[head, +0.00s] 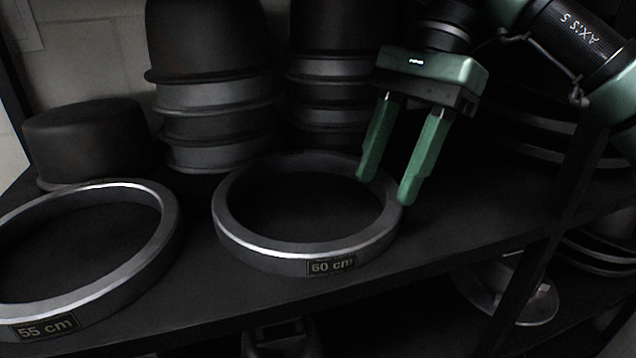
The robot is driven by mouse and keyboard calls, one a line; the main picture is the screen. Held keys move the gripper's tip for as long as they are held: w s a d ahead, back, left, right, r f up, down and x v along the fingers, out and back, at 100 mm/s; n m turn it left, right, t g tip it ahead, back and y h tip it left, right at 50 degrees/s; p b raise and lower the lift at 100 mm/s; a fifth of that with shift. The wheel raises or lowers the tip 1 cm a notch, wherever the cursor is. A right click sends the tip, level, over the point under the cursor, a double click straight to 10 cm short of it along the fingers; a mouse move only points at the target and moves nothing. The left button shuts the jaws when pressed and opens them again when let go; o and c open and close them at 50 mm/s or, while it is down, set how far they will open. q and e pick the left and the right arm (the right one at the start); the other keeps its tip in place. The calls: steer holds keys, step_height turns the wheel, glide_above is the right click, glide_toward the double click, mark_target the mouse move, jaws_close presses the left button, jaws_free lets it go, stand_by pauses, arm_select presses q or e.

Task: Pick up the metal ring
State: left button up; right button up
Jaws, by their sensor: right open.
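A metal ring labelled 60 cm (290,247) lies flat on the dark shelf in the middle of the head view. A second metal ring labelled 55 cm (95,292) lies to its left, partly cut off by the picture's left edge. My right gripper (387,190) is open and points down at the right side of the 60 cm ring. Its two green fingers appear on either side of the ring's wall, one toward the inside and one toward the outside. I cannot tell whether they touch it. My left gripper is not in view.
Stacks of dark hat moulds (215,100) stand behind the 60 cm ring, with a single low mould (88,140) behind the 55 cm ring. A dark shelf post (545,245) stands at the right. The shelf (205,290) is bare between the rings.

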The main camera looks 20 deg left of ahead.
mark_target(367, 234)
steer(key=s, duration=0.1)
steer(key=s+f, duration=0.2)
steer(key=s, duration=0.1)
steer(key=shift+s+a+f, duration=0.1)
steer(key=shift+a, duration=0.25)
steer(key=x, duration=0.2)
steer(key=p+x, duration=0.1)
steer(key=shift+w+f, duration=0.25)
steer(key=shift+f, duration=0.05)
steer(key=shift+s, duration=0.1)
steer(key=shift+c, duration=0.9)
jaws_close()
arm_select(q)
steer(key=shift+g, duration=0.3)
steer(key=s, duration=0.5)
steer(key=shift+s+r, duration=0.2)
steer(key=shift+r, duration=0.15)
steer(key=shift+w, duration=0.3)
arm_select(e)
steer(key=shift+r, duration=0.1)
